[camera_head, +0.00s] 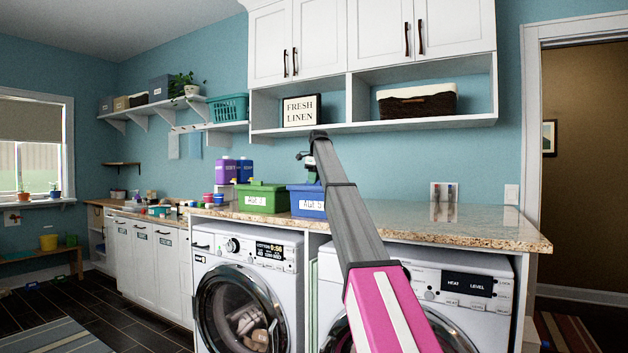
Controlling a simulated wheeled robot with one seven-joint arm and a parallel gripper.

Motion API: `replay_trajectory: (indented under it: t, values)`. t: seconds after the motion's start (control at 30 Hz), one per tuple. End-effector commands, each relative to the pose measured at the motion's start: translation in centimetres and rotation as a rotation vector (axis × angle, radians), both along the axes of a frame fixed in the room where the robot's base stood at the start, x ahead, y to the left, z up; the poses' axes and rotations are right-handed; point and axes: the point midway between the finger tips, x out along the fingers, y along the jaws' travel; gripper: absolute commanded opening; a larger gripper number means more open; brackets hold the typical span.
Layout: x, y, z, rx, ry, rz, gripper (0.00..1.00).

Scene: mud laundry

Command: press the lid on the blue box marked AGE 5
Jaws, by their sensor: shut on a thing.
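The blue box (306,204) with a white label, which seems to read AGE 5, stands on the granite counter. Its right side is hidden behind my arm. A thin blue lid (300,187) shows at its top; whether it is fully seated I cannot tell. My gripper (311,176) points down at the lid from above, directly over the box. It is shut on what looks like the lid's handle, but the fingers are small and partly hidden by my arm.
A green lidded box (262,200), seemingly marked AGE 2, stands close at left. Purple (226,172) and blue (245,171) bottles stand behind it. The counter (455,225) is mostly clear at right. A shelf unit (370,127) hangs above; washers (247,285) stand below.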

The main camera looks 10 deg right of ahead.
Motion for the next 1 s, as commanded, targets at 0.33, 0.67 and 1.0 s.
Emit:
replay_trajectory:
  t: [0.33,0.67,1.0]
  values:
    - [0.00,0.00,0.02,0.000,0.000,0.000,0.00]
    - [-0.01,0.01,-0.41,0.000,0.000,0.000,0.00]
    - [0.00,0.00,-0.45,0.000,0.000,0.000,0.00]
